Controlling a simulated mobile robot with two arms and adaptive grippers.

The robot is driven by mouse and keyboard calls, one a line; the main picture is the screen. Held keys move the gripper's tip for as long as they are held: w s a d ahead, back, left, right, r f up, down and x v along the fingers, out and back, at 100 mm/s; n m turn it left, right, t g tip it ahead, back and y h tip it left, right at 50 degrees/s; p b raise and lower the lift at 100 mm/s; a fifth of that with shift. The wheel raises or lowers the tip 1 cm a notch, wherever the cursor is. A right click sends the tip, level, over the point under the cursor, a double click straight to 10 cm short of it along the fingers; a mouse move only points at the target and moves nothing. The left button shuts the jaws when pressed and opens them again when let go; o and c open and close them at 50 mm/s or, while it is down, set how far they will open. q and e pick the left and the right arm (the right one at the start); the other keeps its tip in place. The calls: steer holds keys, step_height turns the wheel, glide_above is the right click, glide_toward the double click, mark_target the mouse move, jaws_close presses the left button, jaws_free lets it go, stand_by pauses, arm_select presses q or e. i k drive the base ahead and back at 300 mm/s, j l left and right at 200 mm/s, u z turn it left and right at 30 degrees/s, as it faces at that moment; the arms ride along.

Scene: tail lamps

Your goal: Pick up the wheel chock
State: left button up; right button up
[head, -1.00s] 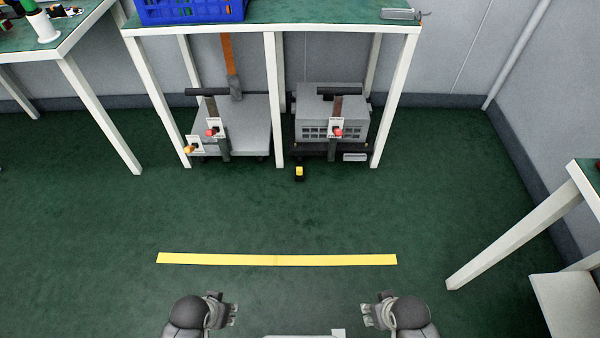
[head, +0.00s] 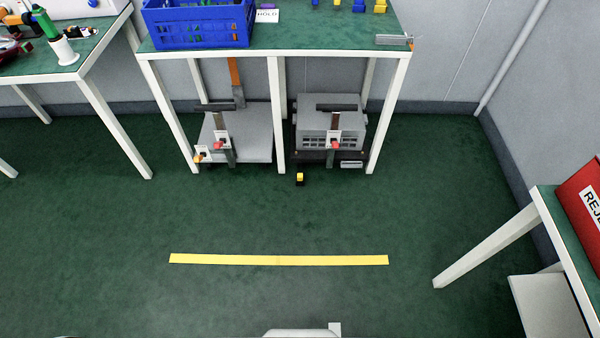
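A small yellow-and-black block (head: 299,179), which looks like the wheel chock, sits on the green floor. It is just in front of the middle leg of the far table, near the right-hand cart. Nothing is touching it from above. It is too small to make out its exact shape. Neither of my grippers shows in the head view now.
Under the far table (head: 350,57) stand two carts, a flat grey one (head: 250,135) and one bearing a grey crate (head: 318,123). A yellow floor strip (head: 280,260) lies nearer. Open floor surrounds it. Another table (head: 490,238) stands at right.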

mark_target(300, 175)
steer(key=i+l+u, duration=0.2)
steer(key=i+l, duration=0.15)
steer(key=i+l+u, duration=0.15)
steer(key=i+l, duration=0.2)
steer(key=i+l+u, duration=0.2)
steer(key=l, duration=0.4)
steer(key=i, duration=0.1)
